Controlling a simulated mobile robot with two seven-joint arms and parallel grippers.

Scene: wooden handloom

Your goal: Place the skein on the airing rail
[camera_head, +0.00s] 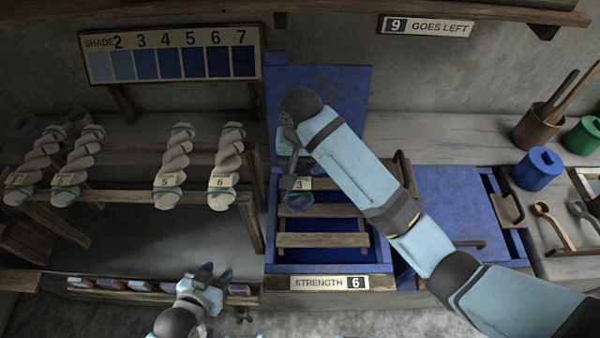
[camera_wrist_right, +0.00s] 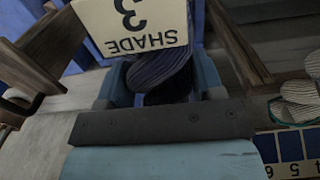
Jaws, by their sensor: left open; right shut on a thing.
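My right gripper (camera_head: 291,160) is shut on a dark blue skein (camera_head: 299,199) over the blue vat, near its wooden slats. In the right wrist view the striped skein (camera_wrist_right: 160,70) sits between the fingers, partly hidden by a tag (camera_wrist_right: 135,22) reading "SHADE 3". I cannot tell whether the skein touches the slats. A wooden rail (camera_head: 122,197) on the left bears several pale twisted skeins (camera_head: 175,160); I cannot tell whether it is the airing rail. My left gripper (camera_head: 214,273) is open and empty at the bottom, near a row of small coloured blocks.
The open vat (camera_head: 325,267) has wooden slats (camera_head: 322,240) across it and a "STRENGTH 6" sign (camera_head: 330,283) in front. A blue lidded vat (camera_head: 460,200) stands to its right. Blue (camera_head: 538,170) and green (camera_head: 585,135) pots stand at the far right. Gaps show between the pale skeins.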

